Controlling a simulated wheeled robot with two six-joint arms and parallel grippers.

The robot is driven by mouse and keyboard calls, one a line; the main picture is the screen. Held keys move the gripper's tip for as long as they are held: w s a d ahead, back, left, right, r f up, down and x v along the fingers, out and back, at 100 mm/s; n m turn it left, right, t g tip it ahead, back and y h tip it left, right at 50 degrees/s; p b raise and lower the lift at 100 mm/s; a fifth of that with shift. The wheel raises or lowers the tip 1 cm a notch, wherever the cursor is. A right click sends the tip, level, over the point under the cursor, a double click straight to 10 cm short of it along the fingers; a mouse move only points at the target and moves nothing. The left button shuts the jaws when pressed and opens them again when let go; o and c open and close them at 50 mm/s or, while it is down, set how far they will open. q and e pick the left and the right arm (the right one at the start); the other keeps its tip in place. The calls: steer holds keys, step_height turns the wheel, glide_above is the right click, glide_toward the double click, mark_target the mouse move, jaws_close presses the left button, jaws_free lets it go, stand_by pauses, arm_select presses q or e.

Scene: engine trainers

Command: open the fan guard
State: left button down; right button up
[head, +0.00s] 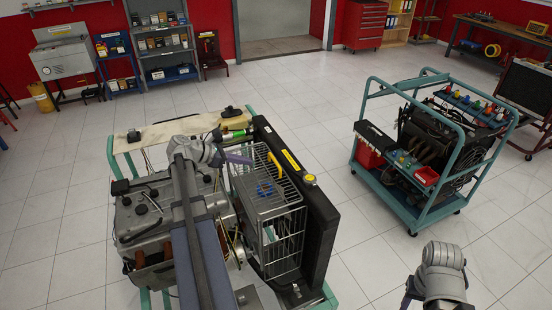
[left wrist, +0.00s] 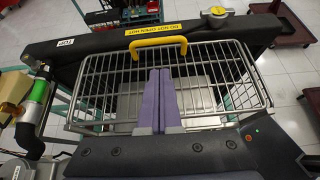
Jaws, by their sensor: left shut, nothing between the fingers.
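The fan guard (head: 286,238) is a grey wire cage beside the black radiator on the left engine trainer. In the left wrist view its wire mesh (left wrist: 105,92) spans the middle. A yellow arched handle (left wrist: 135,55) stands at its far edge, by the radiator. My left gripper (head: 246,160) is over the guard in the head view. In the left wrist view its purple fingers (left wrist: 160,72) are together, empty, and point toward the handle, with the tips just short of it in the picture; I cannot tell the height gap. My right gripper (head: 408,294) shows only partly at the bottom right.
The radiator (head: 318,220) carries a yellow warning label and a filler cap (head: 310,179). The engine (head: 150,215) lies left of the guard, partly under my left arm. A second trainer on a teal cart (head: 413,216) stands at the right, with clear tiled floor between.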

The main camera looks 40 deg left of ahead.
mark_target(267, 171)
arm_select(q)
steer(key=shift+w+a, duration=0.1)
steer(key=shift+w, duration=0.05)
steer(key=b+x, duration=0.4)
steer(key=x, duration=0.4)
steer(key=shift+f, duration=0.1)
steer(key=shift+b+x, duration=0.55)
steer(key=shift+x, duration=0.35)
steer(key=shift+r+t+b, duration=0.4)
steer(key=shift+r, duration=0.05)
